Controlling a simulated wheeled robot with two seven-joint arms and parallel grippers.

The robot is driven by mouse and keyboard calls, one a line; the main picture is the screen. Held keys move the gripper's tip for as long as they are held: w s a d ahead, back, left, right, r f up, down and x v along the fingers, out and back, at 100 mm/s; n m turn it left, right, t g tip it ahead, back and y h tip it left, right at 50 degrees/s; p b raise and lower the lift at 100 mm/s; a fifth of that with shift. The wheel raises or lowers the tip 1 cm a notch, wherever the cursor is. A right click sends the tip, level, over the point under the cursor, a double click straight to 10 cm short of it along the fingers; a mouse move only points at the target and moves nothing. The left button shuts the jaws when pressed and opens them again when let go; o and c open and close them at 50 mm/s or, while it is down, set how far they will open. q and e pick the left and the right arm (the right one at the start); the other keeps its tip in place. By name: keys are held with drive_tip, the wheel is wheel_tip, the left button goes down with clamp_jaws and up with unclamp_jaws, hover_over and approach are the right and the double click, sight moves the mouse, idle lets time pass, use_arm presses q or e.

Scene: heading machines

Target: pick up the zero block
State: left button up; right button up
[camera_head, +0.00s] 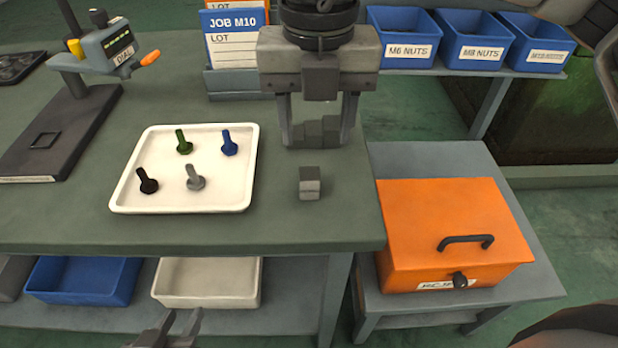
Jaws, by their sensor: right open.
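A small grey cube (310,188), which looks like the zero block, sits on the bench top near the front right edge. My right gripper (318,138) points down above the bench, behind the cube as seen here. It is open, with its two fingers apart. A grey stepped block (316,132) shows between these fingers; I cannot tell whether it touches them, and its upper part is hidden by the gripper. My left gripper (178,326) is low at the bottom edge, in front of the bench. Its fingertips are apart and nothing shows between them.
A white tray (180,206) with several bolts lies left of the cube. A dial gauge stand (60,135) is at the far left. A job card holder (235,82) stands behind. An orange box (450,225) sits on a lower stand at right. Blue nut bins (470,52) are at back right.

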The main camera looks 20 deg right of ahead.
sight(309, 173)
wheel_tip(309, 173, down, 4)
drive_tip(key=shift+r, duration=0.25)
drive_tip(key=shift+a+f+p, duration=0.2)
drive_tip(key=shift+a+f, duration=0.05)
drive_tip(key=shift+f, duration=1.1)
drive_tip(key=shift+a+f+p, duration=0.15)
drive_tip(key=shift+a+f, duration=0.05)
drive_tip(key=shift+f, duration=1.15)
clamp_jaws()
